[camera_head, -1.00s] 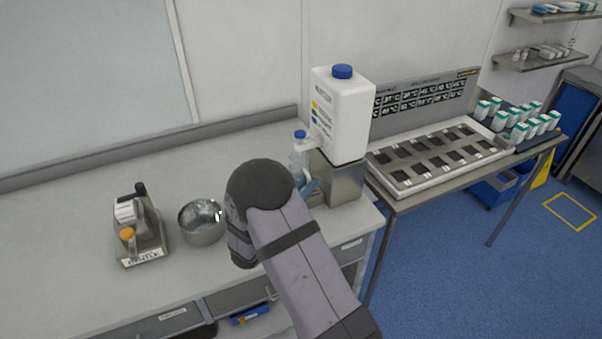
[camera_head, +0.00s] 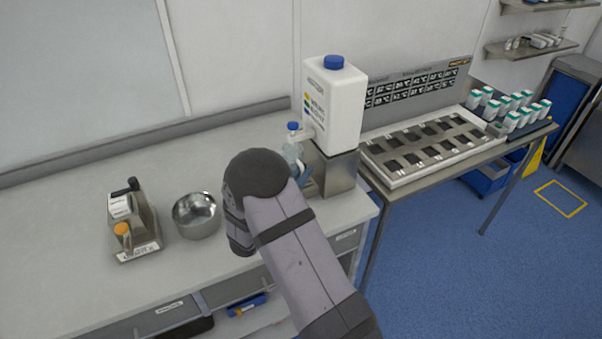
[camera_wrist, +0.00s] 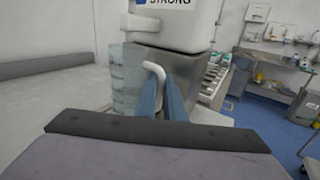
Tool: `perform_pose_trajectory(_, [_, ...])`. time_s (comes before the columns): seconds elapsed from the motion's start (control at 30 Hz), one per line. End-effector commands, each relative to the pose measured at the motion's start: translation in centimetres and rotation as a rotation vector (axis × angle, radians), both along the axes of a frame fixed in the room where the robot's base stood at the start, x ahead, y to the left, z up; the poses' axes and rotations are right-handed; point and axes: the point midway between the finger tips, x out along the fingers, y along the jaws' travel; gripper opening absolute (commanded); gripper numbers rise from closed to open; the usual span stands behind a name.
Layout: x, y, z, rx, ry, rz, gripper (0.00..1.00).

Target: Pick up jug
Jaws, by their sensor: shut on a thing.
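The jug (camera_wrist: 127,82) is clear and ribbed, with a pale curved handle (camera_wrist: 154,70), in the wrist view. It stands at the left of the steel stand. In the head view the jug (camera_head: 291,153) is partly hidden behind my arm, below the spout of the white container. My gripper (camera_wrist: 162,92) has blue fingers and is shut on the jug's handle. In the head view my arm hides most of the gripper. The jug's base is hidden, so I cannot tell whether it touches the bench.
A white container (camera_head: 336,105) with a blue cap stands on the steel stand (camera_head: 338,175), close by the jug. A metal bowl (camera_head: 196,216) and a small rack (camera_head: 134,222) are on the bench to the left. The bench's back left is clear. A slotted tray (camera_head: 425,150) is at right.

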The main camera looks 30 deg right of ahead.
Motion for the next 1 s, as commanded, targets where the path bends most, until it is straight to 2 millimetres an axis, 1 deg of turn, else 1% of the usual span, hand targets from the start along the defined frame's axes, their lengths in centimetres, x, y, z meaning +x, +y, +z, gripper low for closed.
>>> perform_pose_trajectory(0.27, [0.0,0.0,0.6,0.0,-0.002,0.0,0.0])
perform_pose_trajectory(0.43, [0.0,0.0,1.4,-0.001,-0.003,0.0,0.0])
perform_pose_trajectory(0.77, [-1.6,2.6,1.3,0.0,-0.001,0.002,0.0])
perform_pose_trajectory(1.0, [-3.2,5.0,1.3,0.0,-0.001,0.004,0.0])
